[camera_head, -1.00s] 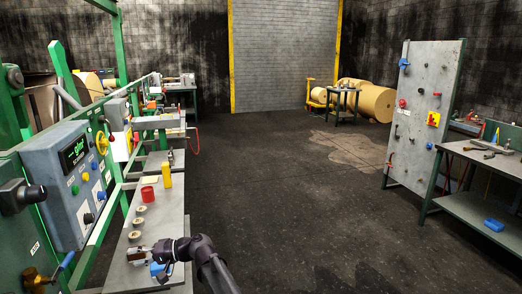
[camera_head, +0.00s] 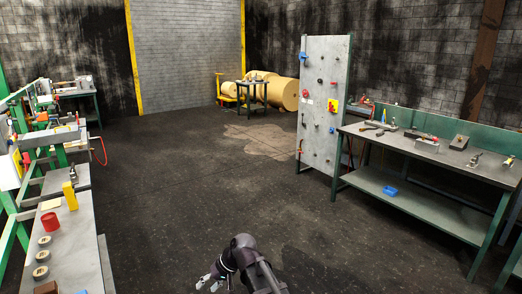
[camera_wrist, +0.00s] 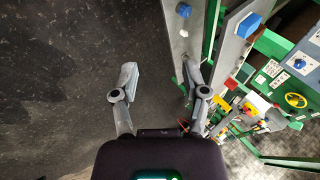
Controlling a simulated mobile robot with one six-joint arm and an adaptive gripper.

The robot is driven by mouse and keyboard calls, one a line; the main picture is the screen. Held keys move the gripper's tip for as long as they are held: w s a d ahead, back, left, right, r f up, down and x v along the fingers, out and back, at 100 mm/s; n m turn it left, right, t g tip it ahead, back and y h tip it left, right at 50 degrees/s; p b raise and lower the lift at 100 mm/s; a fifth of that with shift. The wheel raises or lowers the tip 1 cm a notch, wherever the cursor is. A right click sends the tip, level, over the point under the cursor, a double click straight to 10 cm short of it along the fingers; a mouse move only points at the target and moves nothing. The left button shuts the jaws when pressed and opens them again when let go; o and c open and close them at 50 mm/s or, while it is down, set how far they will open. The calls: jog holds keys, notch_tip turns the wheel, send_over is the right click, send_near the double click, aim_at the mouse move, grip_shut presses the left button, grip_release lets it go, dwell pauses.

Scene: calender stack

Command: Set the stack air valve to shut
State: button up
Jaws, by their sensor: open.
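My gripper (camera_head: 211,281) is low in the head view, out over the dark floor to the right of the long grey bench. In the wrist view my gripper (camera_wrist: 160,78) has its two fingers wide apart with only floor between them. I cannot pick out the stack air valve for certain in either current view. In the wrist view a blue part (camera_wrist: 250,25) sits on a grey surface right of the fingers. The control box's front is out of the head view.
The grey bench (camera_head: 70,272) at left carries rolls, a red cup (camera_head: 50,221) and a yellow block (camera_head: 70,196). An upright grey panel (camera_head: 323,80) with small fittings and a green-framed workbench (camera_head: 425,147) stand right. Open floor lies between.

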jog(key=s+d+m+h+p, duration=0.1)
jog(key=s+d+m+h, duration=0.1)
jog(key=d, duration=1.4)
jog(key=s+d+f+m+h+p, duration=0.1)
jog(key=d+h, duration=0.4)
jog(key=d, duration=1.2)
jog(key=s+m, duration=0.1)
jog(key=s, duration=0.1)
jog(key=shift+s+d+t, duration=0.25)
jog(key=shift+s+t, duration=0.05)
jog(key=shift+t, duration=0.1)
